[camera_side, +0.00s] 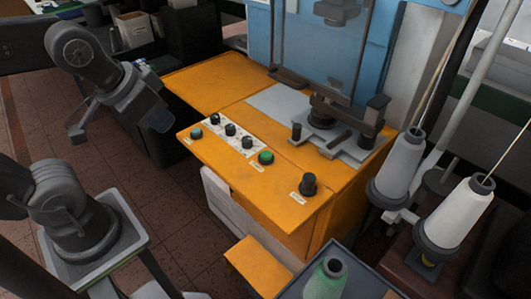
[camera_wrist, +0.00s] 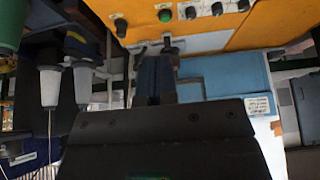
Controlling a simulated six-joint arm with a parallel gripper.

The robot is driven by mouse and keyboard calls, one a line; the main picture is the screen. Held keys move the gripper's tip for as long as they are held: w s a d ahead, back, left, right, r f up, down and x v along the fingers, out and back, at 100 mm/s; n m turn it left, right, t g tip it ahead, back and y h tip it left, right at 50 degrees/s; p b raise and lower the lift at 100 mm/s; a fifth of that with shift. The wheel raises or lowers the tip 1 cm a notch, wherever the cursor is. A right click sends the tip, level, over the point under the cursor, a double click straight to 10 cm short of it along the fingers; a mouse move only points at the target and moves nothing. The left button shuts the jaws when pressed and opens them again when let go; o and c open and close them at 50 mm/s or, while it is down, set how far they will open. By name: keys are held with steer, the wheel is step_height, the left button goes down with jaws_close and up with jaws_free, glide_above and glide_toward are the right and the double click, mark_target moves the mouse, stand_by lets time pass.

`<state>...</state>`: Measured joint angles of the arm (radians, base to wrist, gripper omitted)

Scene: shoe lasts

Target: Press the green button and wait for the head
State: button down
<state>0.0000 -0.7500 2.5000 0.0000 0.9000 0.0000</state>
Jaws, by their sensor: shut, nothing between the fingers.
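The green button (camera_side: 266,157) sits on the sloped orange control panel (camera_side: 215,158), at the right end of a white strip of black knobs. It also shows at the top of the wrist view (camera_wrist: 166,16). The machine's head (camera_side: 338,10) is grey and raised at the top of the side view, behind a clear guard on the blue frame. My gripper (camera_side: 158,122) is at the left of the side view, apart from the panel and its buttons. In the wrist view its dark fingers (camera_wrist: 157,62) are together and empty, below the green button in the picture.
A black knob (camera_side: 308,184) stands up at the panel's right. A smaller teal button (camera_side: 197,133) is at its left end. A dark clamp fixture (camera_side: 345,120) stands on the orange top. White thread cones (camera_side: 400,165) stand at the right. A green spool (camera_side: 326,278) is at the front.

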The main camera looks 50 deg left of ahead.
stand_by(0.7)
steer(key=m+t+y, duration=0.1)
steer(key=m+t, duration=0.3)
steer(key=m, duration=0.4)
glide_above(267, 155)
step_height(267, 155, down, 12)
steer(key=shift+f, duration=4.3)
steer(key=shift+f, duration=0.15)
steer(key=shift+f, duration=0.25)
